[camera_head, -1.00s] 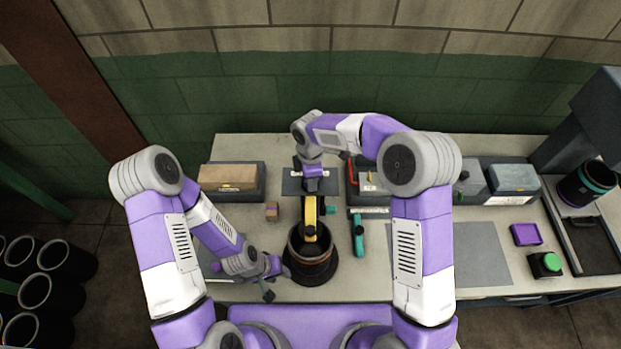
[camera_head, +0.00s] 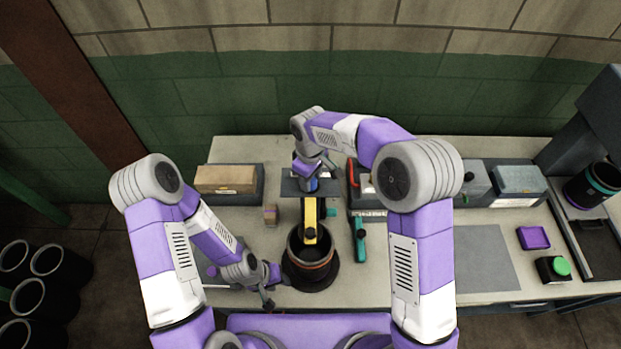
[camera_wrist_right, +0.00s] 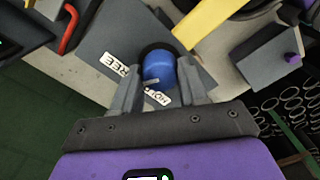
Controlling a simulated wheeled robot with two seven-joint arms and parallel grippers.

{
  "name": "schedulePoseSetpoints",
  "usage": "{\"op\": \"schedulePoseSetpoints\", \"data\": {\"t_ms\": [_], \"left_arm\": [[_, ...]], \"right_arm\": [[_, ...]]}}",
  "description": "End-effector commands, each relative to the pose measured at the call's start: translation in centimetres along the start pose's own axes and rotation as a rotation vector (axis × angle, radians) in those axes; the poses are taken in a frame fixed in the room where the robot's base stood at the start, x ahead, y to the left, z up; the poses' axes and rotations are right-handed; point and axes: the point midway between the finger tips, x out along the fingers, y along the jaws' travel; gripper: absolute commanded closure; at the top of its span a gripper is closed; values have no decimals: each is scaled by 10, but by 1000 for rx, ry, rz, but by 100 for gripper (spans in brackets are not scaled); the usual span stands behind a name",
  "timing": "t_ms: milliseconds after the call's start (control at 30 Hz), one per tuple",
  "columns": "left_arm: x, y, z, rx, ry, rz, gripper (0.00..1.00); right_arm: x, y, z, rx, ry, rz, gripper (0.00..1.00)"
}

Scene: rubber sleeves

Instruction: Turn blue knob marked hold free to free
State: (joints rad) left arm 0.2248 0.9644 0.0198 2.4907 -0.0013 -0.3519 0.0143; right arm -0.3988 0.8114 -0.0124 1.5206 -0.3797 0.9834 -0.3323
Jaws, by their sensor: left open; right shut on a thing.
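The blue knob (camera_wrist_right: 158,74) stands on a dark grey plate (camera_wrist_right: 110,38) in the right wrist view. A white FREE label (camera_wrist_right: 116,63) lies to its left and a white HOLD label (camera_wrist_right: 158,98) is below it, partly hidden. A small pale mark on the knob faces the HOLD side. My right gripper (camera_wrist_right: 160,80) is shut on the knob, one finger on each side. In the head view my right gripper (camera_head: 311,186) is over the plate and mostly hides the knob. My left gripper (camera_head: 268,298) is open and empty, low beside the black round pot.
A yellow bar (camera_head: 310,218) runs from the plate to the black pot (camera_head: 310,272). A teal-handled tool (camera_head: 360,242) lies to its right, and a small brown block (camera_head: 270,214) to its left. A grey mat (camera_head: 480,258) is bare at the right.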

Motion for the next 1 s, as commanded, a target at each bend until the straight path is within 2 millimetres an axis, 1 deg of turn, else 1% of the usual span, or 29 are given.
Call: {"op": "schedulePoseSetpoints", "data": {"t_ms": [233, 667, 700, 833, 1000], "left_arm": [[2, -1, 0, 0, 0, 0, 57], [2, -1, 0, 0, 0, 0, 57], [2, -1, 0, 0, 0, 0, 57], [2, -1, 0, 0, 0, 0, 57], [2, -1, 0, 0, 0, 0, 57]], "right_arm": [[-3, 1, -2, 54, 7, 4, 88], [-3, 1, -2, 63, 8, 4, 88], [-3, 1, -2, 63, 9, 4, 53], [-2, 1, -1, 62, 6, 3, 33], [-1, 1, -1, 61, 4, 2, 32]]}}
